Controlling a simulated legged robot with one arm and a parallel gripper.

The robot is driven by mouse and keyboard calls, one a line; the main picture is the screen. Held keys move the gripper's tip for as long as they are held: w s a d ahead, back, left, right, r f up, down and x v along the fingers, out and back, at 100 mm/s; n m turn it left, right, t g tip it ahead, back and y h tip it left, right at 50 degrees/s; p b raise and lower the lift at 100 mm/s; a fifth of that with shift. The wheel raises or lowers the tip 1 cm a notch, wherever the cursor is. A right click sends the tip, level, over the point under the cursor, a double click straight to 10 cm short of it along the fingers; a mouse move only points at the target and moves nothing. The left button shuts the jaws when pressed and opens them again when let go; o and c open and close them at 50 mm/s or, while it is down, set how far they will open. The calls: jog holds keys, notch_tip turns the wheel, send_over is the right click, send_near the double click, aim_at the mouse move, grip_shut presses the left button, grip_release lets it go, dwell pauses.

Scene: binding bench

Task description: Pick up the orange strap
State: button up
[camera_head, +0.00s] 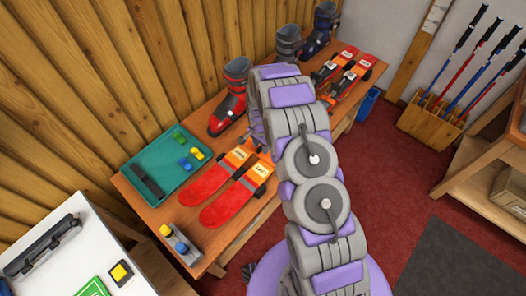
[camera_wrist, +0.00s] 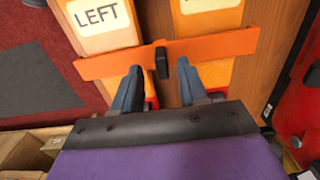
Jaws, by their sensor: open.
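The orange strap (camera_wrist: 215,45) lies crosswise over two orange and yellow skis in the wrist view, with a small black buckle (camera_wrist: 161,62) near its middle. One ski (camera_wrist: 97,22) carries a LEFT label; the other ski's label (camera_wrist: 205,5) is cut off by the frame. My gripper (camera_wrist: 159,68) is open and empty. Its two dark fingers point at the strap, one on either side of the buckle. I cannot tell whether they touch it. In the head view my arm covers the gripper, and I cannot make out the strap.
The wooden bench (camera_head: 220,240) holds a green tray (camera_head: 150,150), red skis (camera_head: 210,183), a red boot (camera_head: 231,95) and more skis (camera_head: 345,75) at the back. A white table (camera_head: 110,245) stands at lower left. A rack of poles (camera_head: 430,122) stands at right. Red carpet lies between.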

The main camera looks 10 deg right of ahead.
aim_at(260, 147)
jog(key=a, duration=0.3)
jog(key=shift+c, duration=1.8)
jog(key=shift+d, duration=0.35)
jog(key=shift+c, duration=0.7)
jog(key=d, duration=0.2)
jog(key=shift+d, duration=0.35)
grip_shut()
jog(key=shift+a+r, duration=0.1)
jog(key=shift+a, duration=0.8)
jog(key=shift+d+r, duration=0.15)
jog(key=shift+r, duration=0.35)
jog(key=shift+d+r+p, duration=0.15)
jog(key=shift+r+p, duration=0.05)
jog(key=shift+r, duration=0.4)
jog(key=shift+d+r+p, duration=0.15)
jog(key=shift+r, duration=0.4)
jog(key=s+d+r+p, duration=0.1)
jog(key=s+d, duration=0.8)
jog(key=s, duration=0.3)
notch_tip(260, 147, up, 7)
jog(key=p, duration=0.1)
jog(key=shift+s+f+p, duration=0.2)
jog(key=shift+s+p, duration=0.2)
jog(key=shift+s, duration=0.05)
jog(key=shift+w, duration=0.1)
